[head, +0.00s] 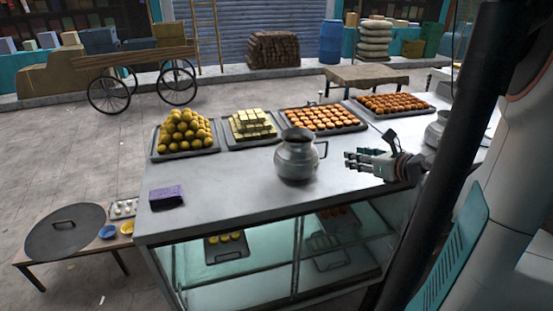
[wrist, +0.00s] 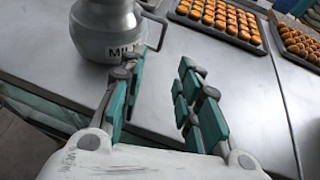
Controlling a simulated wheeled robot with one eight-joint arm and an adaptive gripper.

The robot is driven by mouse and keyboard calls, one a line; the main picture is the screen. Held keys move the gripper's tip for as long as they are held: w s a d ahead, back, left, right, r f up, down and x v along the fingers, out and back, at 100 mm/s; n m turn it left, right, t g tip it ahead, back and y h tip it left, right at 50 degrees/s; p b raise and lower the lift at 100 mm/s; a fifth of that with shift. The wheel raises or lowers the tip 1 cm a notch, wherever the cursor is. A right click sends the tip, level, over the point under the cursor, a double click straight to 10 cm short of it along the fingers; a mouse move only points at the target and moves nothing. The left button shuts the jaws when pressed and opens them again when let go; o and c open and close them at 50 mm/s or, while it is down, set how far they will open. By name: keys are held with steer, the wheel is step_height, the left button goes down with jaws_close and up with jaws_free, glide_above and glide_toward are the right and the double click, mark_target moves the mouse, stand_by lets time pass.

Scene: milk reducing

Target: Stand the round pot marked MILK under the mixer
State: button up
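The round metal pot marked MILK (head: 297,157) stands upright on the metal counter (head: 230,185), with a handle on its right side. In the wrist view the pot (wrist: 103,32) is at the upper left, its top cut off and part of its label showing. My gripper (head: 352,161) is to the right of the pot, apart from it, fingers pointing left. In the wrist view my gripper (wrist: 158,75) has its teal-padded fingers spread with only counter between them. I cannot make out the mixer for certain.
Trays of round sweets (head: 323,119) and a tray of yellow balls (head: 184,133) line the counter's back edge. A purple block (head: 166,196) lies at the left. Another metal pot (head: 435,131) is partly hidden behind the dark post (head: 440,150). The counter's front middle is clear.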

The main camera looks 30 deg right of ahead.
steer(key=b+x, duration=0.1)
steer(key=x, duration=0.7)
steer(key=shift+d, duration=0.1)
steer(key=b, duration=0.2)
glide_above(328, 168)
steer(key=shift+f, duration=1.05)
steer(key=shift+s+p, duration=0.1)
steer(key=shift+p, duration=0.2)
jaws_close()
